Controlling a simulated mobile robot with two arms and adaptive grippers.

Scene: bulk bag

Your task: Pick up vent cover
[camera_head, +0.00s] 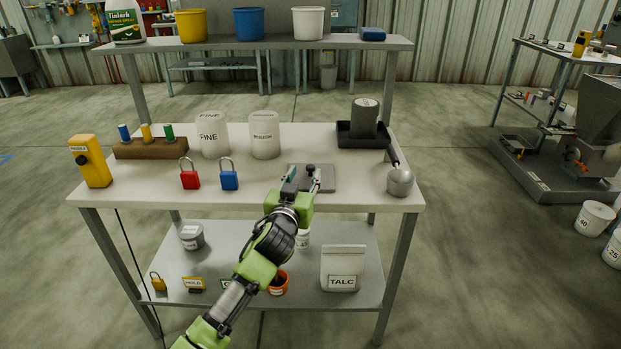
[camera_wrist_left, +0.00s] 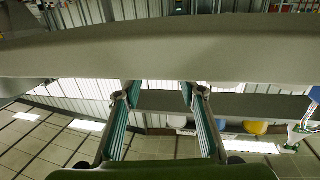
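The vent cover (camera_head: 325,184) looks to be the flat grey plate with a small black knob, lying near the front edge of the white table, right of the blue padlock. My left gripper (camera_head: 303,182) is at the plate's left part, fingers apart, with the dark knob (camera_head: 311,168) showing close to the fingertips. In the left wrist view my left gripper (camera_wrist_left: 159,92) is open, with nothing visible between its fingers. I cannot tell whether the fingers touch the plate. My arm hides the plate's front left part. My right gripper is not in view.
The table (camera_head: 250,190) also holds a red padlock (camera_head: 190,178), a blue padlock (camera_head: 229,178), white jars (camera_head: 264,138), a black tray (camera_head: 347,138) with a grey cylinder, and a metal scoop (camera_head: 400,182) at the right front corner. A raised shelf (camera_head: 225,45) spans the back.

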